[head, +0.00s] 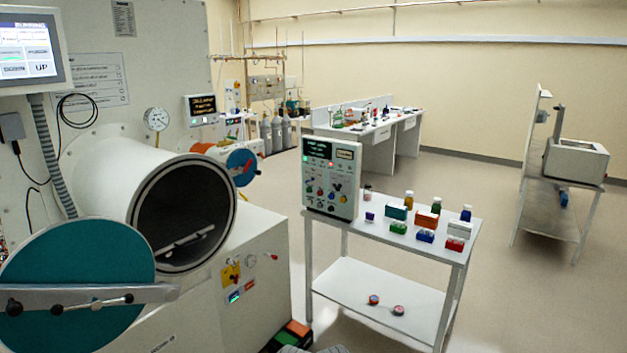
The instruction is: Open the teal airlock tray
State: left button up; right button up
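A large white cylindrical airlock (115,170) stands at the left with its round mouth facing me. Its teal round door (85,262) is swung aside to the lower left, clear of the mouth. A grey bar with dark knobs (85,298) crosses the door. Inside the dark chamber, a light metal strip (190,238) shows low down, perhaps the tray or its handle; the rest of the interior is too dark to tell. Neither of my grippers is in view.
A white cart (390,235) with a control box (331,178), bottles and small coloured boxes stands right of the airlock. A smaller airlock with a blue door (241,167) is behind. Open floor lies to the right.

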aim_at(166, 225)
jog(key=k+u, duration=0.1)
jog(key=u, duration=0.75)
jog(key=k+u, duration=0.15)
jog(key=u, duration=0.3)
